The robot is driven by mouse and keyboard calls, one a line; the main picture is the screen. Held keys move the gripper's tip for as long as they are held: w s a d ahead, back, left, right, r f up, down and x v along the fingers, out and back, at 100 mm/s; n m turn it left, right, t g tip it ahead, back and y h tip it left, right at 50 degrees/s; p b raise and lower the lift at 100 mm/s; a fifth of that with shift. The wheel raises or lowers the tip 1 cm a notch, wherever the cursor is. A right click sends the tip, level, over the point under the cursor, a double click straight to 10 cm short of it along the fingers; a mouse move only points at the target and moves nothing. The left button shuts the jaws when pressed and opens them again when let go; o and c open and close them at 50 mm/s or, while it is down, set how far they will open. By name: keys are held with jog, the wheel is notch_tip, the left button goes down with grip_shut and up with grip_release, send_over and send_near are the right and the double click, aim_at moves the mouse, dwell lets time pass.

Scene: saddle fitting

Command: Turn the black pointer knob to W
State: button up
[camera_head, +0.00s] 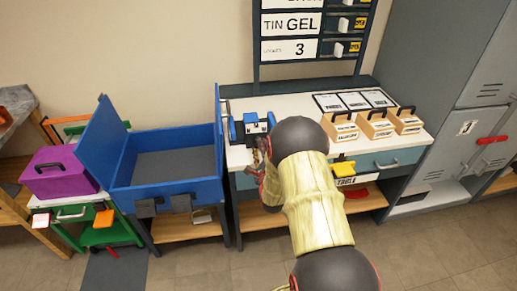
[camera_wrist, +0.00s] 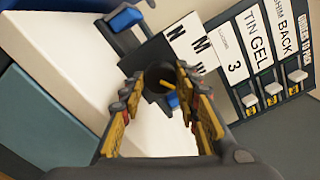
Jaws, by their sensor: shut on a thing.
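The black pointer knob (camera_wrist: 158,74) is in the wrist view, round and dark with a yellow pointer line (camera_wrist: 167,85) on its face. My gripper (camera_wrist: 160,98) has its yellow fingers on both sides of the knob, shut on it. A white letter plate (camera_wrist: 190,42) lies just beyond the knob, with large dark letters seen at a slant; the letter nearest the knob is partly cut off. I cannot tell for sure which letter the pointer faces. In the head view my gripper (camera_head: 262,165) is at the bench's front left, mostly behind my arm, and the knob is hidden.
A blue-sided fixture (camera_head: 251,126) stands on the white bench top (camera_head: 292,101) by my gripper. Wooden boxes (camera_head: 376,124) with black handles stand to the right. An open blue bin (camera_head: 168,191) is left of the bench. A dark sign rack (camera_head: 257,50) rises behind.

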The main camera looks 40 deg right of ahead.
dwell(0.3)
jog(key=o, duration=1.1)
jog(key=shift+o, duration=0.4)
jog(key=v, duration=1.2)
jog(key=shift+d, duration=0.1)
